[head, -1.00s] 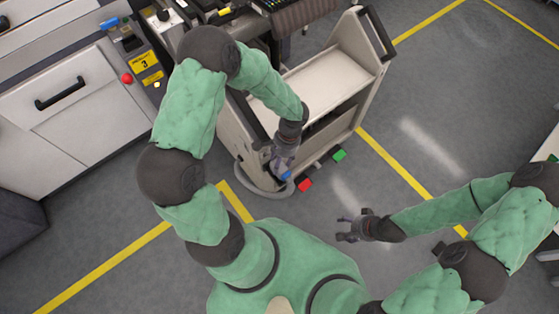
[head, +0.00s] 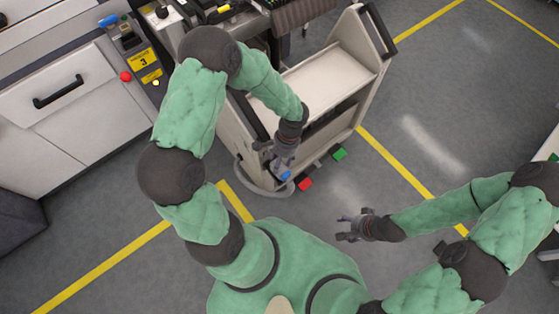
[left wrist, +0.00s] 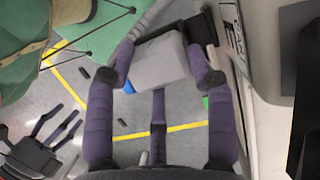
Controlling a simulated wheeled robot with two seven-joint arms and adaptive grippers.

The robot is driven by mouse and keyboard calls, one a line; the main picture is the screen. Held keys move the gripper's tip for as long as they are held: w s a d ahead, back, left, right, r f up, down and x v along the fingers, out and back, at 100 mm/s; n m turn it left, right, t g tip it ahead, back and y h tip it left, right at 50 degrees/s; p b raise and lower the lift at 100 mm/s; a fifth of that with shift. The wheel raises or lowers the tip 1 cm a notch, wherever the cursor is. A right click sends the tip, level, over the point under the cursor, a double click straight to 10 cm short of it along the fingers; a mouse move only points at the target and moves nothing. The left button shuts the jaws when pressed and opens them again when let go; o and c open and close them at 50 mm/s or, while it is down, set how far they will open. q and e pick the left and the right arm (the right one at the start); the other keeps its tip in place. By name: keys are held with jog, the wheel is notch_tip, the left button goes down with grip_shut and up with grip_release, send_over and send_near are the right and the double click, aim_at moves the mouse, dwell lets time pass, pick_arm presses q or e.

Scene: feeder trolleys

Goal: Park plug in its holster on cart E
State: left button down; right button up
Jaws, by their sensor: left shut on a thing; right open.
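My left gripper (head: 282,166) is at the near end of the beige cart (head: 345,100). In the left wrist view its fingers (left wrist: 166,82) are shut on the sides of a grey, box-shaped plug (left wrist: 158,62). A blue part (head: 285,175) shows at this gripper in the head view. A grey cable (left wrist: 147,20) runs up from the plug. A dark bracket (left wrist: 204,33) is beside the plug at the cart panel; I cannot tell if they touch or if it is the holster. The cart's label (left wrist: 233,25) is only partly readable. My right gripper (head: 355,229) is open and empty.
A red pedal (head: 305,184) and a green pedal (head: 339,154) are low at the cart's near side. A white station (head: 70,110) with a control panel (head: 140,65) stands at left. Open grey floor with yellow lines lies to the right.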

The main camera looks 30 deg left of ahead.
pick_arm(q)
jog(key=shift+f+b, duration=0.3)
jog(key=shift+f, duration=0.1)
jog(key=shift+c, duration=1.8)
grip_release()
jog(key=v, duration=1.2)
